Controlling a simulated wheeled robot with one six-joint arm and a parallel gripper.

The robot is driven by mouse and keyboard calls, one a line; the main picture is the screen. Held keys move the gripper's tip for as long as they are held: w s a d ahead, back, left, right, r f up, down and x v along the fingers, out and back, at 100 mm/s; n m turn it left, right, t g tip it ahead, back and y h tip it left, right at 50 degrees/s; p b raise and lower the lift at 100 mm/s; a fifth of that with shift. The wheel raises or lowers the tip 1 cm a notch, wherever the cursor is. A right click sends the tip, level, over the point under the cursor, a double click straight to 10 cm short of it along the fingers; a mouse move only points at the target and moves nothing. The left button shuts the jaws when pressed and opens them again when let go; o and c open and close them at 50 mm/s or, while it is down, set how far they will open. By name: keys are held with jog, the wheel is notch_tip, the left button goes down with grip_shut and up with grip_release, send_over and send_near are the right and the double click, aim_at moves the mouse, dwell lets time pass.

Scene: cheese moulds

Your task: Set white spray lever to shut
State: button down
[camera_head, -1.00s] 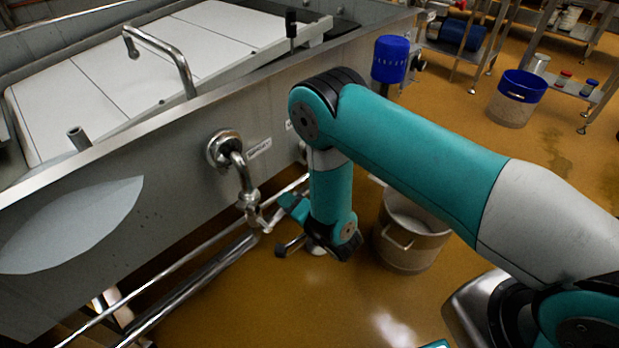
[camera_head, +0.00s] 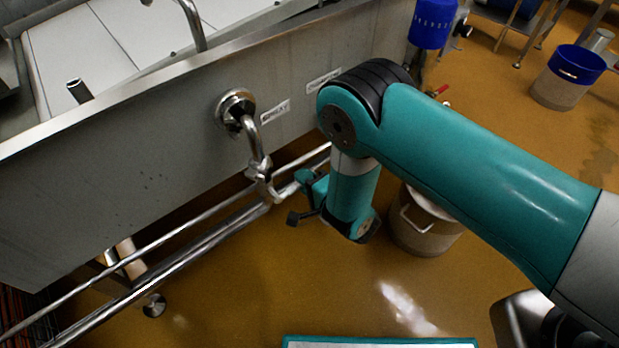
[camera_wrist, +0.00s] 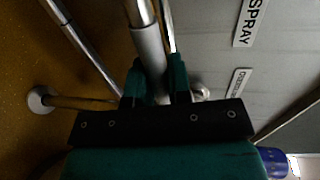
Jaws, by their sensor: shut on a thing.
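My gripper (camera_wrist: 156,82) has its two teal fingers on either side of a pale grey-white sleeve (camera_wrist: 149,50), which looks like the handle of the white spray lever. The sleeve runs up the picture from between the fingers, in line with a chrome piece (camera_wrist: 140,12). A label reading SPRAY (camera_wrist: 250,22) is on the steel wall to the right. In the head view my gripper (camera_head: 305,200) is beside the low pipes, right of the chrome elbow (camera_head: 252,135). The lever cannot be made out there, so its exact angle is unclear.
The steel vat wall (camera_head: 150,155) stands close on the left, with chrome pipes (camera_head: 180,270) running along its foot. A bucket (camera_head: 415,235) stands behind my arm. A red handle (camera_head: 437,91) shows beyond the arm. Open floor (camera_head: 330,295) lies in front.

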jog(key=c, duration=1.1)
grip_release()
jog(key=shift+s, duration=0.1)
jog(key=shift+s+d+r+p, duration=0.2)
jog(key=shift+d+p, duration=0.1)
jog(key=shift+p, duration=0.1)
jog(key=p+v, duration=1.6)
jog(key=p, duration=0.1)
jog(key=shift+s+d, duration=0.15)
